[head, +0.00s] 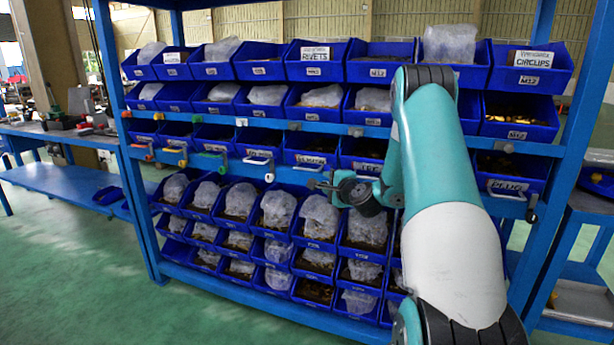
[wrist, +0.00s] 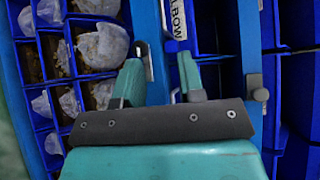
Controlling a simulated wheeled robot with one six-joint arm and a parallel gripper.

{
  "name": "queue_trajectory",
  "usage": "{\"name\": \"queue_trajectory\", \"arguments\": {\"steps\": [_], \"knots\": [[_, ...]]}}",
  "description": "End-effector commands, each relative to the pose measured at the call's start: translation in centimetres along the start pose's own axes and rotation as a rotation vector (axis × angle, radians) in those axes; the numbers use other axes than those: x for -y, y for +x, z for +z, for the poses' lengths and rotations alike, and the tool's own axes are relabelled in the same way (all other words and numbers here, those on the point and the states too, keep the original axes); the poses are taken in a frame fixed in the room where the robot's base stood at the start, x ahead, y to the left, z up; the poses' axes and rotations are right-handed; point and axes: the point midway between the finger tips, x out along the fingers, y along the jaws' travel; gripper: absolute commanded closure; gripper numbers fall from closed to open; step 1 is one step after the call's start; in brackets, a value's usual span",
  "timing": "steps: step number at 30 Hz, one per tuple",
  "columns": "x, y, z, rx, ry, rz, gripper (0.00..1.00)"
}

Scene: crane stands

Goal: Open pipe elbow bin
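A blue bin with a white label whose visible letters read "LBOW" (wrist: 179,20) is just ahead of my gripper in the wrist view; the rest of the label is cut off. My gripper (wrist: 158,78) has its two teal fingers apart, with nothing seen clamped between them. A grey metal handle (wrist: 146,62) is close beside the left finger; I cannot tell whether they touch. In the head view my gripper (head: 320,184) is in front of the rack, by the lower rail with handles. The pipe elbow label is too small to read there.
The blue rack (head: 135,190) holds several rows of blue bins. Bagged parts (head: 320,215) fill the bins below my gripper. Further handles (head: 258,159) stick out along the rail to the left. A workbench (head: 55,135) stands at far left; the green floor is clear.

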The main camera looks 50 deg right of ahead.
Motion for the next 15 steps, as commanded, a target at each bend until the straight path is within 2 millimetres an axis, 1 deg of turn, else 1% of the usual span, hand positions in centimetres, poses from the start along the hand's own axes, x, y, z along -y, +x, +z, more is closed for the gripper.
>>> {"name": "queue_trajectory", "arguments": {"steps": [1, 5, 15], "knots": [[0.1, 0.3, -0.4, -0.008, 0.006, -0.007, 0.64], [0.2, 1.9, -0.4, -0.008, 0.005, -0.008, 0.64], [0.2, 9.4, -0.3, -0.006, 0.003, -0.008, 0.64]]}}
